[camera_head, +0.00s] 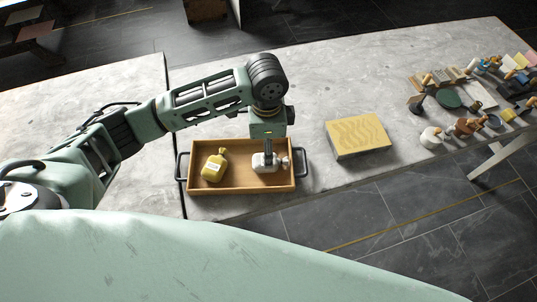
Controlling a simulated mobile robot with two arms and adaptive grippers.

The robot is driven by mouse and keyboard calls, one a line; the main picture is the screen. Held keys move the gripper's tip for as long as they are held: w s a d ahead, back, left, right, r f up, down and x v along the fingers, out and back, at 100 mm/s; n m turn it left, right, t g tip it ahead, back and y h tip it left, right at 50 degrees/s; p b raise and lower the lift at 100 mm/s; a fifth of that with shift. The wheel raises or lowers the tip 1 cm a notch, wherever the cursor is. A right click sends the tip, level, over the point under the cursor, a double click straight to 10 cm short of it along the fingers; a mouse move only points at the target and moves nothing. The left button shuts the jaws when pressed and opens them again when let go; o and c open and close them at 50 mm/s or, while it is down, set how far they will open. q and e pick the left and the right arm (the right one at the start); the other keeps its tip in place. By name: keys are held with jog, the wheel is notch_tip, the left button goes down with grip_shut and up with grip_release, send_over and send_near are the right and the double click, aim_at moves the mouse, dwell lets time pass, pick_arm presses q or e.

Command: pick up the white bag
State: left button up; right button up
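The white bag (259,164) lies in the right part of a wooden tray (233,186). My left gripper (270,158) points down into the tray, right at the white bag, and covers part of it. The fingers look narrow from this angle, and I cannot tell whether they are open around the bag or shut on it. The bag appears low in the tray. My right gripper is not in view.
A yellow patterned block (358,136) lies right of the tray. Several small tools and containers crowd the right end of the grey table (330,85). The table's middle back is clear.

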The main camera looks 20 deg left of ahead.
pick_arm(q)
jog(key=f, duration=0.2)
jog(key=shift+s+f+p, duration=0.25)
jog(key=shift+f+p, duration=0.05)
jog(key=shift+f, duration=0.1)
notch_tip(320, 180, down, 4)
jog(key=shift+a+r+p, duration=0.1)
jog(key=shift+r+p, duration=0.05)
jog(key=shift+p, duration=0.25)
jog(key=shift+w+f, duration=0.1)
jog(key=shift+f, duration=0.3)
jog(key=c, duration=1.3)
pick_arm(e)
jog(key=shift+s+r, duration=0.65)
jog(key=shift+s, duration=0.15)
